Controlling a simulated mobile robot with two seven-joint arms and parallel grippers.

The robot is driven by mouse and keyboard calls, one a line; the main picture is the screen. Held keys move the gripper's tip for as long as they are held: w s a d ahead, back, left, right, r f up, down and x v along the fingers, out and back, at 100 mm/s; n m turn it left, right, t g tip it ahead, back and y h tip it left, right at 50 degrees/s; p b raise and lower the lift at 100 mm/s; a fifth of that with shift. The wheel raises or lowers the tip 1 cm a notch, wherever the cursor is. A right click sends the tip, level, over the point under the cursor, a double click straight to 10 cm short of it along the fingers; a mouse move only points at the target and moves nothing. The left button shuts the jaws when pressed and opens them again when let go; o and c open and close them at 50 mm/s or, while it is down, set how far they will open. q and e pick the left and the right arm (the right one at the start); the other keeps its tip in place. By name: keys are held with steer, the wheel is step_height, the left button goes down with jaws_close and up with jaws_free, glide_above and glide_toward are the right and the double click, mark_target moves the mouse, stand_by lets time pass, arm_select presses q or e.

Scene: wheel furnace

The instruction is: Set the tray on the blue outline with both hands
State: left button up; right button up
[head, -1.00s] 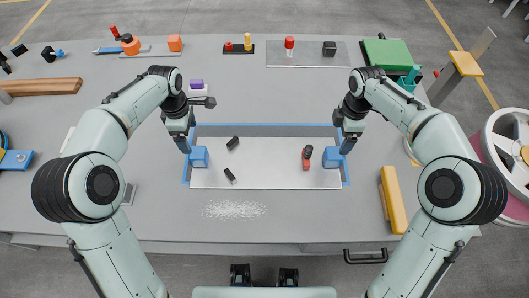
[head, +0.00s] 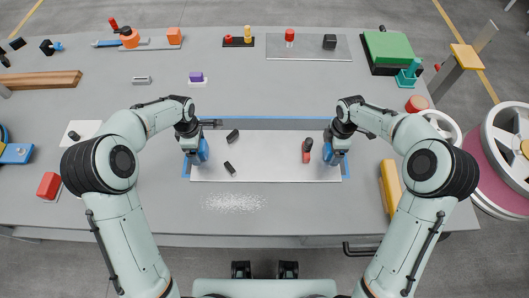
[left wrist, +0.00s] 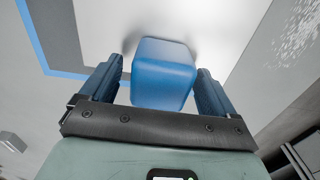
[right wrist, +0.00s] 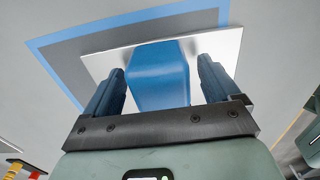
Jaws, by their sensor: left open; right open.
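The tray (head: 270,165) is a flat pale plate with a blue block handle at each end. My grippers partly hide both handles in the head view.
A white speckled patch (head: 234,202) lies on the table in front of the tray. A yellow bar (head: 390,187) lies at the right and a red block (head: 49,185) at the left. A grey plate (head: 310,48) and several small items stand at the back.

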arm_select(q)
steer(key=shift+f, duration=0.55)
arm_select(e)
steer(key=shift+f, duration=0.55)
arm_select(q)
steer(key=c, duration=1.6)
arm_select(e)
steer(key=c, duration=1.6)
arm_select(q)
steer(key=shift+r, duration=0.1)
steer(key=shift+w, duration=0.1)
arm_select(e)
steer(key=shift+r, duration=0.15)
